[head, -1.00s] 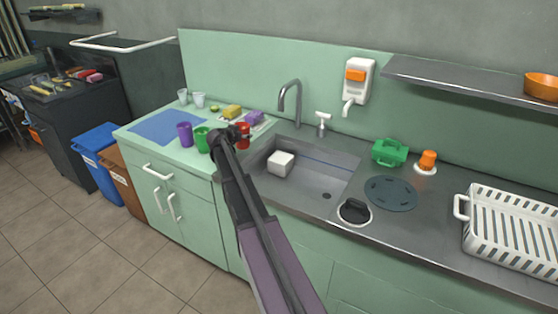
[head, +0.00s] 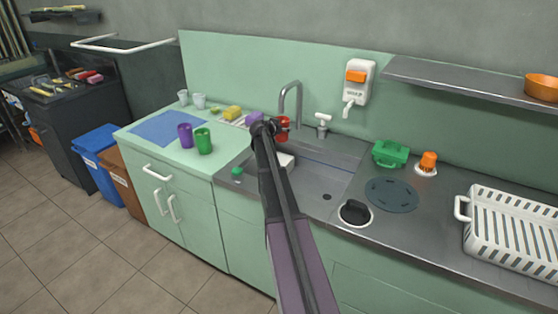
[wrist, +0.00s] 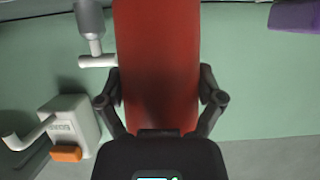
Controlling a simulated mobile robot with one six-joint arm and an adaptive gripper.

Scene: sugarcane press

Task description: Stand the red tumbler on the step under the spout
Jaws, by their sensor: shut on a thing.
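My gripper (head: 275,128) is shut on the red tumbler (head: 283,128) and holds it in the air over the sink's back left, in front of the curved tap (head: 298,92). In the wrist view the red tumbler (wrist: 157,60) fills the upper middle between the fingers of my gripper (wrist: 160,98). A wall dispenser (head: 359,80) with an orange button and a white spout (head: 348,108) hangs right of the tap; its body also shows in the wrist view (wrist: 75,125). I cannot make out a step under either spout.
A purple tumbler (head: 185,135) and a green tumbler (head: 203,141) stand on the left counter. A white block (head: 287,160) lies in the sink, partly hidden by my arm. A white-handled valve (head: 323,121), a green caddy (head: 389,152) and a white rack (head: 512,228) are further right.

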